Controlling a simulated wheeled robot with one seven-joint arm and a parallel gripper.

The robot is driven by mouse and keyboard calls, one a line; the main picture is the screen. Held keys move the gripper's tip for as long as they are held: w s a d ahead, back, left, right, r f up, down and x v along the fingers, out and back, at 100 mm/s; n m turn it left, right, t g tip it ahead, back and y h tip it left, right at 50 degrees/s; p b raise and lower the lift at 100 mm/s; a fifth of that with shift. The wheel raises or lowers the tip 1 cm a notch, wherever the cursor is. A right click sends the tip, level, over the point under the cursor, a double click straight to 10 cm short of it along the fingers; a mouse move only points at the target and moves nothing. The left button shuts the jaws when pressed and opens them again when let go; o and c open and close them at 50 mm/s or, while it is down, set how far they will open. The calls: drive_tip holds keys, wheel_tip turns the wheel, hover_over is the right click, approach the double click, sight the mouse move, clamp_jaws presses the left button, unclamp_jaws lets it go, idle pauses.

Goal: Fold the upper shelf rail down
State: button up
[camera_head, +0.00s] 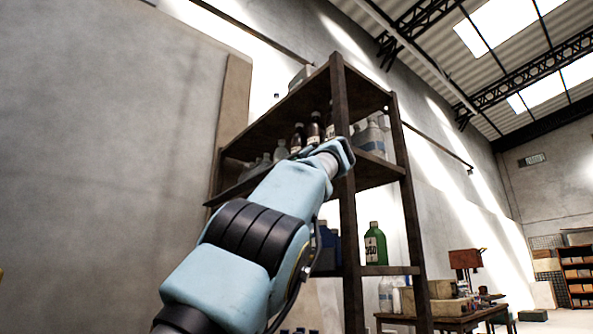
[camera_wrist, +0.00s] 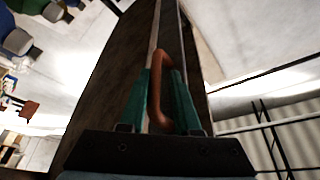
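In the wrist view a reddish-brown bent handle (camera_wrist: 161,85) stands out along a dark, long rail or board (camera_wrist: 110,95). My gripper (camera_wrist: 162,78) has its two green fingers on either side of this handle. Whether the fingers press on it or leave a small gap is unclear. In the head view my wrist covers part of the front post and shelf edge, and the fingers and handle are hidden.
Brown bottles (camera_head: 314,130) and pale jugs (camera_head: 370,138) stand on the rack close to my wrist. A green bottle (camera_head: 375,243) stands on a lower shelf. A wooden table (camera_head: 470,318) with boxes is at the right. A grey wall or column (camera_head: 110,150) fills the left.

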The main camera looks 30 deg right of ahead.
drive_tip(key=b+v, duration=0.5)
drive_tip(key=v, duration=0.4)
drive_tip(key=shift+s+b, duration=0.3)
drive_tip(key=shift+s, duration=0.1)
drive_tip(key=shift+f, duration=0.1)
